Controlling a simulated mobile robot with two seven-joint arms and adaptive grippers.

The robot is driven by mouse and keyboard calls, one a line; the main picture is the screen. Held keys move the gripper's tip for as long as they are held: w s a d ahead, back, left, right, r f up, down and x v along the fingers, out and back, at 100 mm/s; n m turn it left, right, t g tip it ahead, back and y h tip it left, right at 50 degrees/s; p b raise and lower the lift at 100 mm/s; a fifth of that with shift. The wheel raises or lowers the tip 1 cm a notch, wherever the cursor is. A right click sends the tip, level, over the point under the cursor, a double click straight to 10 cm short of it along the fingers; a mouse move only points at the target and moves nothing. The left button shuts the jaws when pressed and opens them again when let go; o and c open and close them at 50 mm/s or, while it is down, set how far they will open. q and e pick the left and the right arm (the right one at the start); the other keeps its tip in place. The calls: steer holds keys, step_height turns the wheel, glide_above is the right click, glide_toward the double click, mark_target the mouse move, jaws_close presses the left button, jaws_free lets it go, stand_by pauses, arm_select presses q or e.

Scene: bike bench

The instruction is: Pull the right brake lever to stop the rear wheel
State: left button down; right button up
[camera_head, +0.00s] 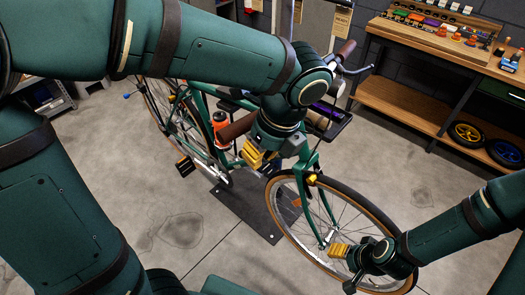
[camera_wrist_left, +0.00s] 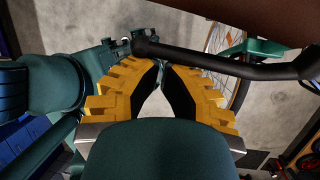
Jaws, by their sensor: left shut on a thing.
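My left gripper (camera_head: 258,158) is at the handlebar end on the left in the head view, just below a brown grip (camera_head: 236,127). In the left wrist view, its yellow fingers (camera_wrist_left: 157,68) close in on the dark right brake lever (camera_wrist_left: 225,65), which crosses at their tips. The brown grip (camera_wrist_left: 230,12) shows at the top there. In the head view my arm hides most of this lever. The rear wheel (camera_head: 160,107) is partly visible behind the green frame; whether it turns cannot be told. My right gripper (camera_head: 343,267) is in front of the front wheel; its opening is unclear.
The front wheel (camera_head: 281,219) is close to my right gripper. The other brown grip (camera_head: 346,50) and its lever (camera_head: 361,71) are at the top. An orange bottle (camera_head: 220,127) sits on the frame. A wooden workbench (camera_head: 400,96) stands at the right. The floor at front left is clear.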

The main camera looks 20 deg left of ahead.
arm_select(q)
steer(key=shift+f, duration=0.1)
steer(key=shift+w+d+f, duration=0.25)
steer(key=shift+w+d, duration=0.05)
steer(key=shift+d, duration=0.3)
steer(key=shift+f, duration=0.1)
steer(key=s+d+r, duration=0.1)
steer(key=d+r, duration=0.5)
steer(key=r, duration=0.1)
steer(key=shift+r+p, duration=0.3)
steer(key=shift+r, duration=0.1)
arm_select(e)
steer(key=shift+s+d+r, duration=0.3)
steer(key=shift+s+d, duration=0.1)
steer(key=shift+s, duration=0.25)
